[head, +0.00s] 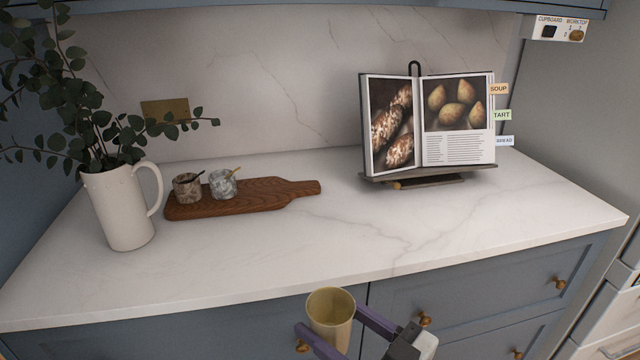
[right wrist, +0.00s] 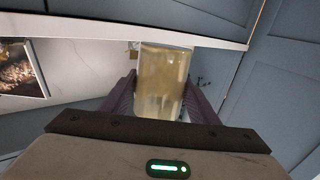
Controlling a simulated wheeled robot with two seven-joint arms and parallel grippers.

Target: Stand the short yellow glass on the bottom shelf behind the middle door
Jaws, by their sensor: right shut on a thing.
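The short yellow glass (head: 331,312) is in the lower middle of the head view, in front of the worktop's front edge. My right gripper (head: 342,330) is shut on it, with a purple finger on each side. The glass's open rim faces up toward the head camera. In the right wrist view the yellow glass (right wrist: 163,82) is see-through and sits between the fingers of my right gripper (right wrist: 160,100). My left gripper is not in view. The middle door and its bottom shelf cannot be made out in these frames.
The white worktop (head: 330,240) has clear room at its front. A white jug (head: 122,210) with leafy stems, a wooden board (head: 255,196) with two small pots, and a cookbook on a stand (head: 430,125) stand on it. Blue drawers (head: 490,290) with knobs are below.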

